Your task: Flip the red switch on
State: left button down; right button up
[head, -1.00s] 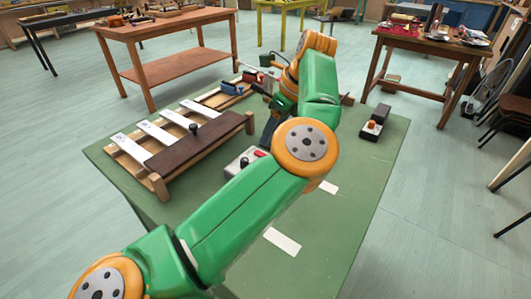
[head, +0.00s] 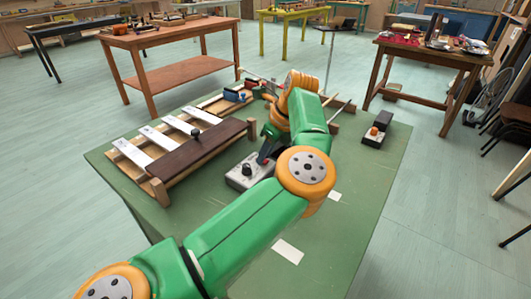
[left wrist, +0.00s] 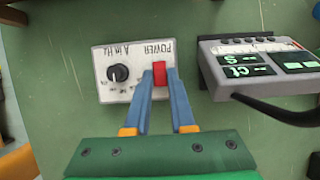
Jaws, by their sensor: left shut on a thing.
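The red switch (left wrist: 159,74) shows upside down in the left wrist view, on a white box (left wrist: 103,72) marked POWER with a black knob (left wrist: 118,73). In the head view the same white box (head: 236,178) lies on the green table (head: 335,225), and the switch is hidden behind my gripper. My left gripper (head: 263,157) is over the box's right side. In the left wrist view its blue fingers (left wrist: 158,76) are shut, one on each side of the red switch. I cannot tell whether the switch is on or off. My right gripper is not in view.
A wooden frame with white bars and a dark brown board (head: 190,150) stands left of the box. A small box with an orange knob (head: 374,133) is at the right. A grey device with displays (left wrist: 265,66) and a black cable are close to the switch box.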

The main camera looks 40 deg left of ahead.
pick_arm(q)
jog(key=shift+d+f+y+b, duration=0.25)
jog(key=shift+f+y+b, duration=0.2)
jog(key=shift+y+b, duration=0.3)
jog(key=shift+d+r+y, duration=0.1)
jog(key=shift+y, duration=0.25)
jog(key=shift+r, duration=0.2)
jog(key=c, duration=0.8)
grip_release()
jog(key=shift+o, duration=0.2)
jog(key=v, duration=0.7)
jog(key=shift+p, duration=0.35)
jog(key=shift+w, duration=0.15)
